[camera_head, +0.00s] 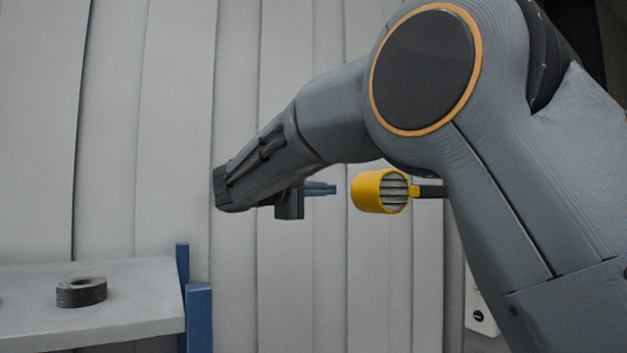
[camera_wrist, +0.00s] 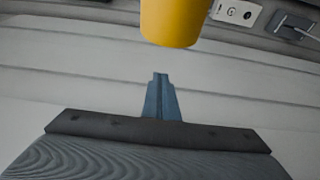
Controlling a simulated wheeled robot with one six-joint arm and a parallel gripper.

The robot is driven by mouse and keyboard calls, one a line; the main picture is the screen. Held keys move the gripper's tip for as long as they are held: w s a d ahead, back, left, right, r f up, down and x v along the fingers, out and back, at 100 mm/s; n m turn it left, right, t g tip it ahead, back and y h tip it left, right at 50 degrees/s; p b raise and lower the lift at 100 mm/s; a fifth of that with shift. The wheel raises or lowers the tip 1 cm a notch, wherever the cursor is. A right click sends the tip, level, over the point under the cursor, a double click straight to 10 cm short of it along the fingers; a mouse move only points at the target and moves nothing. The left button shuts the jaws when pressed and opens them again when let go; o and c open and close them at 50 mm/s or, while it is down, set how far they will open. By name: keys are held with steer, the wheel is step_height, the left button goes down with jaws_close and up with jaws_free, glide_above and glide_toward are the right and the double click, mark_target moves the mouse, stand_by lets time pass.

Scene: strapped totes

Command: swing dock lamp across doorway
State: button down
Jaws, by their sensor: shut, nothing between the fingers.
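The dock lamp has a yellow round head (camera_head: 370,191) with a slatted front, on a dark arm (camera_head: 431,191) that runs right and passes behind my arm. The lamp's yellow head also shows at the top of the wrist view (camera_wrist: 171,20), beyond my fingertips. My gripper (camera_head: 333,188) points right, toward the lamp head, with a gap between them in the head view. Its blue-grey fingers are together and empty, as the wrist view shows too (camera_wrist: 160,76). The lamp's mount is hidden behind my arm.
A ribbed pale wall (camera_head: 170,130) stands behind. At lower left a grey table (camera_head: 130,310) holds a dark ring-shaped roll (camera_head: 81,292), with blue posts (camera_head: 198,315) at its right edge. A white switch box (camera_wrist: 236,11) and a grey box (camera_wrist: 291,26) are on the wall.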

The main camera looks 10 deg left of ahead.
steer(key=d+p, duration=0.1)
steer(key=d, duration=0.1)
steer(key=s+d+p, duration=0.1)
steer(key=p, duration=0.1)
steer(key=shift+s+d, duration=0.15)
steer(key=shift+d, duration=0.2)
steer(key=shift+d, duration=0.1)
